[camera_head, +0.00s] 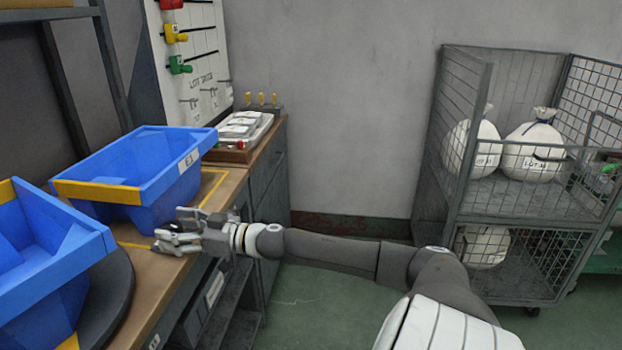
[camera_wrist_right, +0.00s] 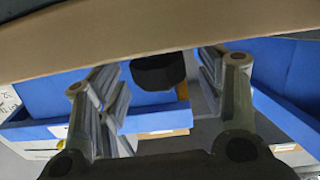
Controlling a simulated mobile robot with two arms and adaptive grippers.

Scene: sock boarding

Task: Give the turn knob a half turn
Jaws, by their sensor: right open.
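A short black knob-like cylinder (camera_wrist_right: 158,71) shows in the right wrist view, just below a tan board edge. I take it to be the turn knob. It lies between the two fingers of my right gripper (camera_wrist_right: 158,88), with visible room on both sides, and I cannot tell how far ahead it is. In the head view my right gripper (camera_head: 170,236) is open at the workbench's front edge, between the two blue bins. I cannot make out the knob in the head view. My left gripper is not in view.
A blue bin (camera_head: 125,165) stands on the wooden workbench (camera_head: 228,185). Another blue bin (camera_head: 50,262) is nearer, by a dark round turntable (camera_head: 112,295). A tray of white packs (camera_head: 243,128) lies farther back. A wire cage cart (camera_head: 520,205) with white sacks stands right.

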